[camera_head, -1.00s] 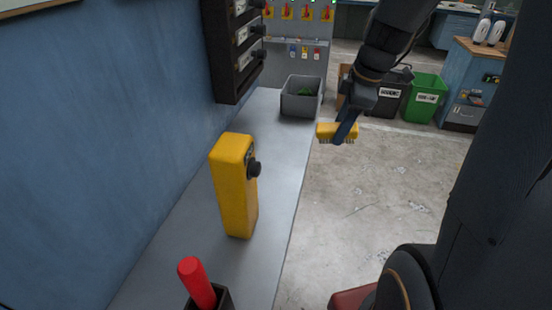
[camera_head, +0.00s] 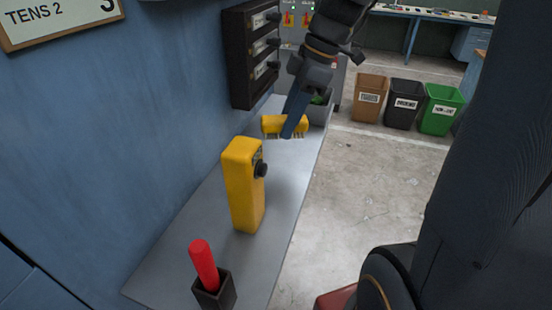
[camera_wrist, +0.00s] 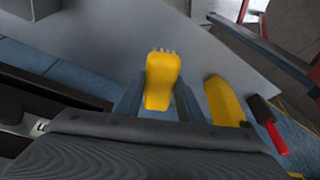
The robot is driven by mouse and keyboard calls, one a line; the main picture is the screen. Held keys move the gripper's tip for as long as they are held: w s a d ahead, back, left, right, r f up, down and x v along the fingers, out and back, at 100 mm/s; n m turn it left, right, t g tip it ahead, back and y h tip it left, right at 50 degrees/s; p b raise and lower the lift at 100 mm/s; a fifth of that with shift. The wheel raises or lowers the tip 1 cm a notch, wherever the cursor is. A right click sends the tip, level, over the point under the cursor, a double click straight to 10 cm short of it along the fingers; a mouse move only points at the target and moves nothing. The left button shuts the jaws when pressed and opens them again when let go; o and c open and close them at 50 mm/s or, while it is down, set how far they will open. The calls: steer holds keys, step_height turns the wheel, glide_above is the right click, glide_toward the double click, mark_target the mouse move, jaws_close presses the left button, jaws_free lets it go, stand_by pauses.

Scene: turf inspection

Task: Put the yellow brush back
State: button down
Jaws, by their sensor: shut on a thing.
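The yellow brush (camera_head: 272,125) is a yellow block with pale bristles along its lower side. My gripper (camera_head: 290,128) is shut on it and holds it over the far part of the grey shelf (camera_head: 190,222), in front of the grey bin. In the wrist view the brush (camera_wrist: 162,82) stands between the two fingers of my gripper (camera_wrist: 158,100), its bristles toward the top of the picture. Part of the brush is hidden behind a finger in the head view. I cannot tell its exact height above the shelf.
A tall yellow box (camera_head: 243,190) with a black knob stands on the shelf. A red-handled thing (camera_head: 203,264) stands in a black holder (camera_head: 215,292) nearer. A grey bin (camera_head: 320,112) with green contents sits at the far end. A dark wall rack (camera_head: 240,60) overhangs the left side.

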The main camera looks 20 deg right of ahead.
mark_target(304, 118)
step_height(304, 118, down, 9)
steer(key=shift+d+f+p, duration=0.1)
steer(key=shift+p, duration=0.95)
steer(key=c, duration=1.2)
jaws_free()
steer(key=b+v, duration=0.3)
steer(key=v, duration=0.9)
